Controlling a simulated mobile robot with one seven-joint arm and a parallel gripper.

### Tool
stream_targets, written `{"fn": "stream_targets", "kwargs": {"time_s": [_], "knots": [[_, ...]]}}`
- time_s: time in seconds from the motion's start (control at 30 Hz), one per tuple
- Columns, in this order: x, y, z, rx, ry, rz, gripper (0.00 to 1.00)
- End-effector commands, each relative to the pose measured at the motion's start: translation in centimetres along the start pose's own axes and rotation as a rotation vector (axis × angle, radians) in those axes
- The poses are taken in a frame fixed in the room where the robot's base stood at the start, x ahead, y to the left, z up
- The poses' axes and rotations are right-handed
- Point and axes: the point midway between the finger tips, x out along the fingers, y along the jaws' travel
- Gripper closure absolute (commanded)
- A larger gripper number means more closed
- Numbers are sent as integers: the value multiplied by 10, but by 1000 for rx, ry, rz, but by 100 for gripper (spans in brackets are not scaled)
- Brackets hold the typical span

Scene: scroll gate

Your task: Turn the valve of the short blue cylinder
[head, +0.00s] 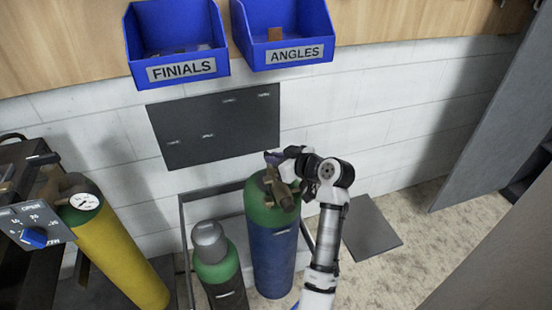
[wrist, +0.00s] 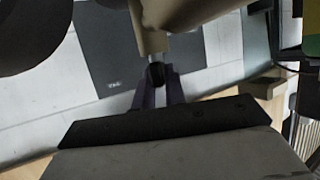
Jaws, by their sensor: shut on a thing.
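The blue cylinder (head: 272,262) with a green shoulder stands upright in a metal frame at the middle of the head view. Its brass valve body (head: 283,192) sits on top, partly hidden by my arm. My gripper (head: 272,158) is at the top of this valve, coming in from the right. In the wrist view the valve body (wrist: 165,18) shows at the top, with a small dark knob (wrist: 156,73) on a bright stem. The purple fingers of my gripper (wrist: 157,88) are on both sides of the knob, shut on it. The knob's turned angle cannot be told.
A shorter dark cylinder with a grey cap (head: 208,238) stands close on the left. A yellow cylinder (head: 135,255) with a gauge (head: 84,201) is farther left. Blue bins (head: 180,70) hang on the wall above. Floor to the right is mostly clear, with a dark plate (head: 371,228).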

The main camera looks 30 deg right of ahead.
Motion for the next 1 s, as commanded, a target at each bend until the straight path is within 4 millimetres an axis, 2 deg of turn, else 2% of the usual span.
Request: {"fn": "stream_targets", "kwargs": {"time_s": [0.23, 0.5, 0.53, 0.7, 1.0], "knots": [[0, -2, 1, 42, 0, 102, 100], [0, -2, 0, 46, 1, 109, 100], [0, -2, 0, 46, 1, 108, 86], [0, -2, 0, 45, 1, 108, 66], [-2, -2, 0, 45, 1, 109, 66]]}}
